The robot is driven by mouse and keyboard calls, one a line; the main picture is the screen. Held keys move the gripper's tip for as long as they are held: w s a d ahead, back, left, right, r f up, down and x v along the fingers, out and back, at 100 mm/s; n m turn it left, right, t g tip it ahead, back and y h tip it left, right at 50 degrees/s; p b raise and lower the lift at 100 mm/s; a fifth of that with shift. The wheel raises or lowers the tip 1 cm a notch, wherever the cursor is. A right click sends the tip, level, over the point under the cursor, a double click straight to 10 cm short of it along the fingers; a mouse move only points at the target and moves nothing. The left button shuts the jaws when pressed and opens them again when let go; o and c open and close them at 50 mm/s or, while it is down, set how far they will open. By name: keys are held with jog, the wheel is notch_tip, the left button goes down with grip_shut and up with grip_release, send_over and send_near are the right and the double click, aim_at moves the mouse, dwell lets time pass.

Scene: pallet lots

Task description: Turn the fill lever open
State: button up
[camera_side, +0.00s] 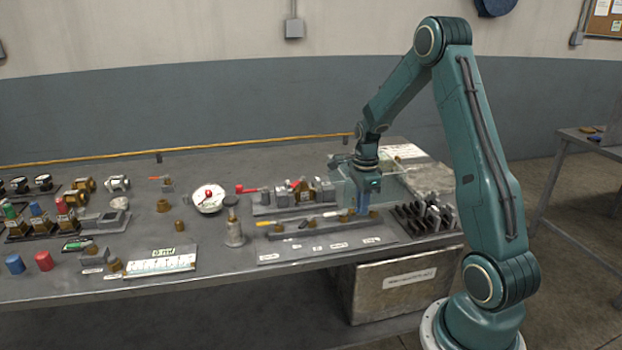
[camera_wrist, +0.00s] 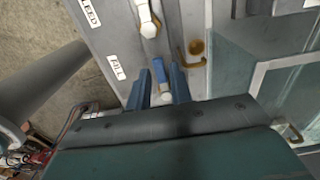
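My gripper (camera_side: 362,208) points down over the right end of the row of small valves at the bench's front. In the wrist view its two blue fingers (camera_wrist: 160,80) are apart. A small blue and pale piece (camera_wrist: 159,73) shows between them; it looks like the fill lever's handle, and I cannot tell whether the fingers touch it. A white FILL label (camera_wrist: 116,67) lies on the grey panel to the left of the fingers. The fingers partly hide the lever.
A clear-walled tank (camera_wrist: 265,75) stands close to the right of the fingers. Another valve lever (camera_wrist: 148,24) lies ahead. A rack of dark blocks (camera_side: 424,217) stands at the right. A round gauge (camera_side: 208,197) and a metal bottle (camera_side: 234,228) stand further left.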

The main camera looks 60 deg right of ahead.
aim_at(379, 230)
grip_shut()
jog(key=shift+a+n, duration=0.1)
jog(key=shift+n, duration=0.2)
jog(key=n, duration=0.2)
jog(key=s+n, duration=0.1)
jog(key=n, duration=0.1)
jog(key=shift+s+a, duration=0.15)
jog(key=shift+a, duration=0.2)
jog(key=n, duration=0.1)
jog(key=s+n, duration=0.1)
jog(key=n, duration=0.2)
jog(key=shift+s+a, duration=0.15)
jog(key=shift+s, duration=0.1)
jog(key=n, duration=0.1)
jog(key=s+n, duration=0.1)
jog(key=n, duration=0.3)
jog(key=shift+s, duration=0.3)
jog(key=shift+s+d+n, duration=0.2)
jog(key=shift+n, duration=0.55)
jog(key=shift+s+d+n, duration=0.2)
jog(key=shift+n, duration=0.5)
jog(key=shift+s+d+n, duration=0.2)
jog(key=shift+n, duration=0.55)
